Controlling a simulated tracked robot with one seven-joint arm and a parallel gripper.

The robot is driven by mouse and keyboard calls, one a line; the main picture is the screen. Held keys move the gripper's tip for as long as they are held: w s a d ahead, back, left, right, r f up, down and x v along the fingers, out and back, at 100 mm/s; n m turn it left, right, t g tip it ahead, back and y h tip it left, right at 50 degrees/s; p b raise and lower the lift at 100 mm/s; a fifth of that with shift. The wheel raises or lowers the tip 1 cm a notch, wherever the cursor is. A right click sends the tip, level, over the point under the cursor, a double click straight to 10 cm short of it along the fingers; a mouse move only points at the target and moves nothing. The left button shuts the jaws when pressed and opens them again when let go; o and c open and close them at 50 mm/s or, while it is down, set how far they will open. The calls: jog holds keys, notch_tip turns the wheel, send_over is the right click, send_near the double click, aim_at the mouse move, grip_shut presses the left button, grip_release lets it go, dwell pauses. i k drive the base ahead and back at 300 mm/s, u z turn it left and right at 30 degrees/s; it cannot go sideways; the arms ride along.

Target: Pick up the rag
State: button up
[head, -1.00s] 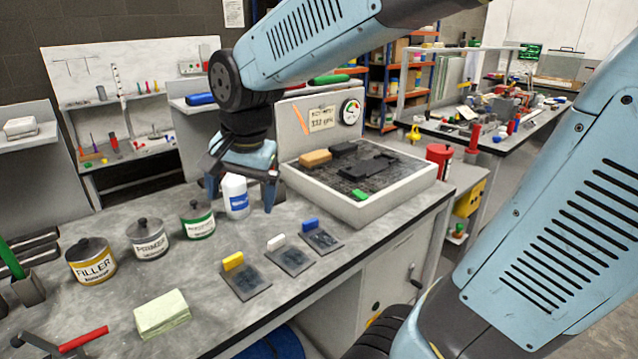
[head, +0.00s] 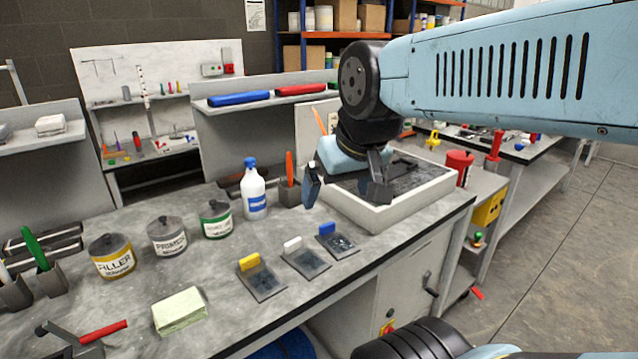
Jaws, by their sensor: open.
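A pale yellow-green folded rag (head: 180,310) lies flat on the grey workbench (head: 130,285), near its front at the lower left of the head view. My gripper (head: 345,194) is open, with its fingers apart and pointing down. It is at the left side of the wide tray (head: 410,205), far to the right of and behind the rag. I see nothing held between the fingers. The rag is fully in view and nothing touches it.
Filler (head: 112,257), primer (head: 168,237) and green-labelled (head: 215,219) cans stand behind the rag. A white bottle (head: 254,190) is left of my gripper. Spreaders lie right of the rag, with a yellow one (head: 260,277) nearest. A red-handled tool (head: 103,332) lies to its left.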

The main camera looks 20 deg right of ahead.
aim_at(177, 312)
jog(key=z, duration=1.15)
jog(key=k, duration=1.45)
jog(key=u, duration=0.65)
jog(key=i, duration=1)
jog(key=z, duration=0.1)
